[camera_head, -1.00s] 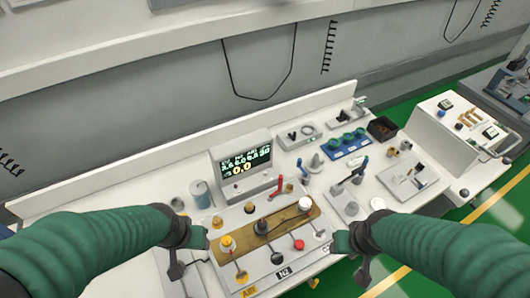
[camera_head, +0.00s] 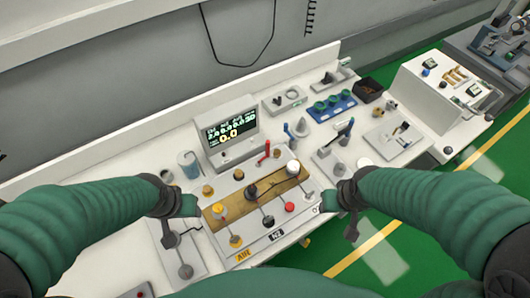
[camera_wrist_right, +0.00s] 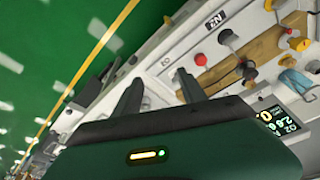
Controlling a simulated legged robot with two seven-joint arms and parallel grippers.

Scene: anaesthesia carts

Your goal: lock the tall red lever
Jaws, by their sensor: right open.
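The tall red lever (camera_head: 265,152) stands upright on the cart top, just right of the small monitor (camera_head: 230,134) and behind the panel with the wooden strip (camera_head: 243,204). I cannot make it out for sure in the right wrist view. My left gripper (camera_head: 188,206) is at the left edge of the panel, apart from the lever; its jaws are too small to read. My right gripper (camera_head: 329,202) is at the panel's right edge, also away from the lever. In the right wrist view its fingers (camera_wrist_right: 158,90) are spread apart with nothing between them.
Knobs, including a red one (camera_head: 289,207) and a white one (camera_head: 293,168), stand on the panel between my grippers. A grey-blue canister (camera_head: 189,163) stands left of the monitor.

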